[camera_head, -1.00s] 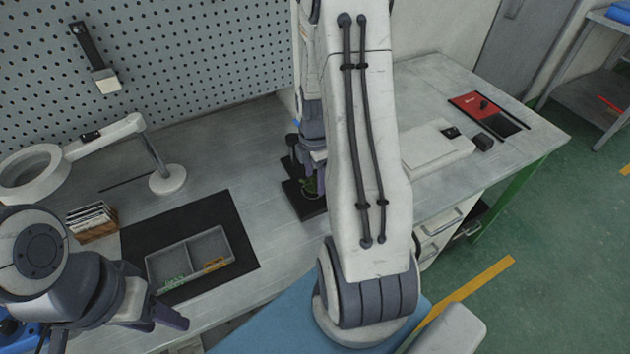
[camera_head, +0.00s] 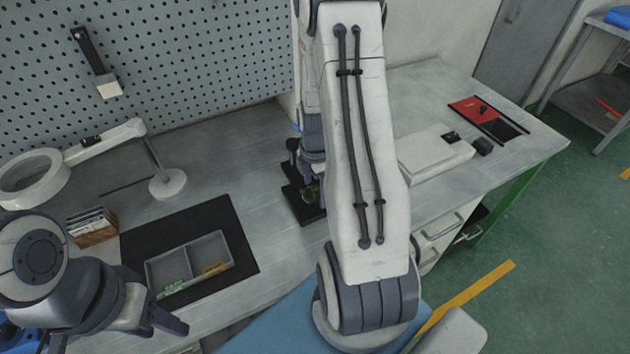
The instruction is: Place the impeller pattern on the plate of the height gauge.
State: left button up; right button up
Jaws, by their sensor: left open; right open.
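The height gauge (camera_head: 310,213) is a dark stand with a black base on the bench, partly hidden behind my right arm. My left gripper (camera_head: 167,307) is open and empty at the front left, beside the grey tray.
A grey divided tray (camera_head: 188,240) on a black mat (camera_head: 215,208) holds green and orange pieces. A ring lamp (camera_head: 35,178) and a small wooden rack (camera_head: 93,232) stand at the left. A white box (camera_head: 432,155) and a red-black case (camera_head: 487,118) lie at the right.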

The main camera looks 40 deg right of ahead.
aim_at(315, 187)
notch_tip(315, 187, up, 12)
jog(key=shift+r, duration=0.15)
jog(key=s+a+r+m, duration=0.1)
jog(key=a+r+m, duration=0.25)
jog(key=a, duration=1.45)
jog(key=s+a+r+m+y, duration=0.1)
jog(key=s+a+m, duration=0.3)
jog(key=s+a, duration=0.9)
jog(key=shift+s+r, duration=0.6)
jog(key=shift+s, duration=0.25)
jog(key=shift+a+m, duration=0.1)
jog(key=shift+m, duration=0.15)
